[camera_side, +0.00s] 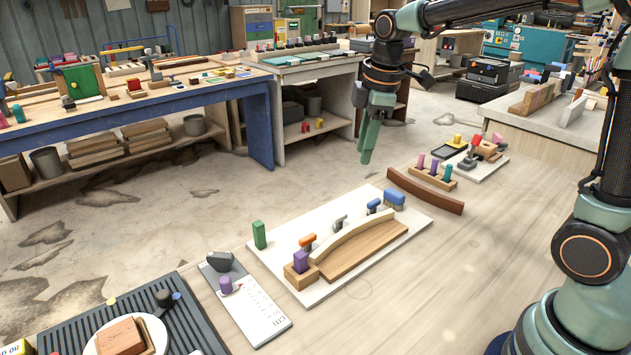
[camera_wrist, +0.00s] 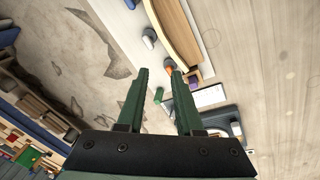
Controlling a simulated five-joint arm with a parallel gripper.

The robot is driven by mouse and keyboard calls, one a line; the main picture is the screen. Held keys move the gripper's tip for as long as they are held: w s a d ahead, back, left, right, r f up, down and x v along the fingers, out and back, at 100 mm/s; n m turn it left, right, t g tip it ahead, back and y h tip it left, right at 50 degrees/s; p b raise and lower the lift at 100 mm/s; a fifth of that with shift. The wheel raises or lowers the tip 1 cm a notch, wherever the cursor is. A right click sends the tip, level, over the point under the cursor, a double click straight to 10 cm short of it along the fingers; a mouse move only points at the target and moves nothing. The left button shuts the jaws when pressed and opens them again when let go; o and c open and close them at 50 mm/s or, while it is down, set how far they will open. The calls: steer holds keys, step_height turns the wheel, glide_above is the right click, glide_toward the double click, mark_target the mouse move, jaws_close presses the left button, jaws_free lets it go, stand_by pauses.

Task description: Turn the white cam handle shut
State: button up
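The white cam handle (camera_side: 339,221), pale grey-white, stands on the white board (camera_side: 402,212) behind the curved light strip (camera_side: 357,238), between the orange handle (camera_side: 307,240) and a blue handle (camera_side: 373,205). In the wrist view the white handle (camera_wrist: 149,38) shows beyond my fingertips, touching or very near the curved strip (camera_wrist: 173,32); I cannot tell which. My gripper (camera_side: 366,150) hangs above the board's far side, well clear of it. In the wrist view my gripper (camera_wrist: 160,72) is open, with nothing between its fingers.
A green block (camera_side: 259,235) and a purple peg (camera_side: 300,262) stand near the board's left end. A brown curved piece (camera_side: 425,190) lies at its far right. A calendar card (camera_side: 258,311) and ribbed tray (camera_side: 195,318) lie front left. The bench front right is clear.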

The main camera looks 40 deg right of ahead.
mark_target(340, 214)
steer(key=w+d+f+n+g, duration=0.1)
steer(key=w+f+n+g, duration=0.1)
steer(key=w+f+n, duration=0.55)
steer(key=shift+m, duration=0.25)
steer(key=f, duration=1.2)
steer(key=shift+s+d+f, duration=0.1)
steer(key=shift+d+f, duration=0.05)
steer(key=shift+d, duration=0.05)
jaws_close()
